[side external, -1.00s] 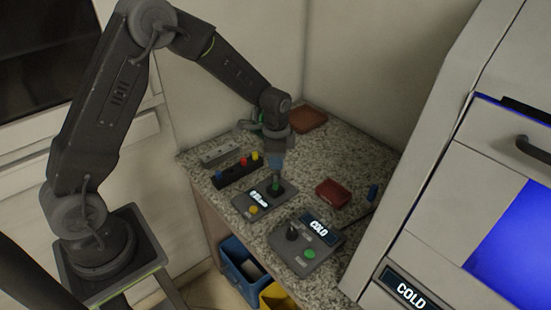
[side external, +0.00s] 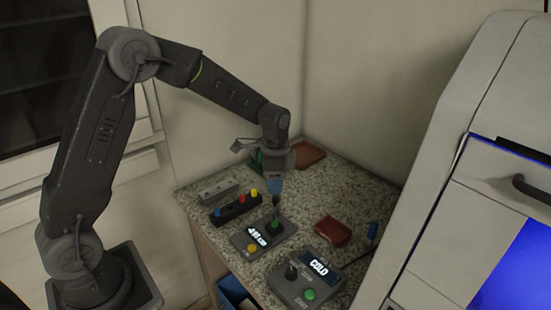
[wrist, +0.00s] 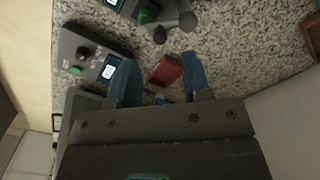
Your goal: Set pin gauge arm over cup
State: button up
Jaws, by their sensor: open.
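The pin gauge (side external: 262,238) is a dark box with a lit display and a yellow button, on the speckled counter. A dark upright part (side external: 275,204) and a green spot (side external: 273,225) are at its right end. In the wrist view the gauge (wrist: 124,9) is cut off at the top edge, with grey rounded parts beside its green spot. I cannot tell the gauge arm and the cup apart clearly. My gripper (side external: 275,186) points down just above the gauge. In the wrist view its blue fingers (wrist: 160,83) are apart with nothing held between them.
The COLD control box (side external: 306,276) with a knob and green button sits in front. A red tray (side external: 332,231) is right of the gauge. A block with coloured pins (side external: 236,210) and a grey rack (side external: 219,190) are left. The white machine (side external: 460,170) bounds the right.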

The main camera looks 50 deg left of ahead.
aim_at(275, 199)
notch_tip(275, 199, up, 8)
jog(key=shift+r, duration=0.1)
dwell(0.4)
jog(key=s+d+r+n+t, duration=0.35)
jog(key=s+r, duration=0.45)
jog(key=s, duration=0.3)
jog(key=s+d+n+t, duration=0.1)
jog(key=s+n, duration=0.4)
jog(key=s, duration=0.8)
jog(key=shift+s+d+t, duration=0.15)
jog(key=shift+s+t, duration=0.1)
jog(key=shift+t, duration=0.3)
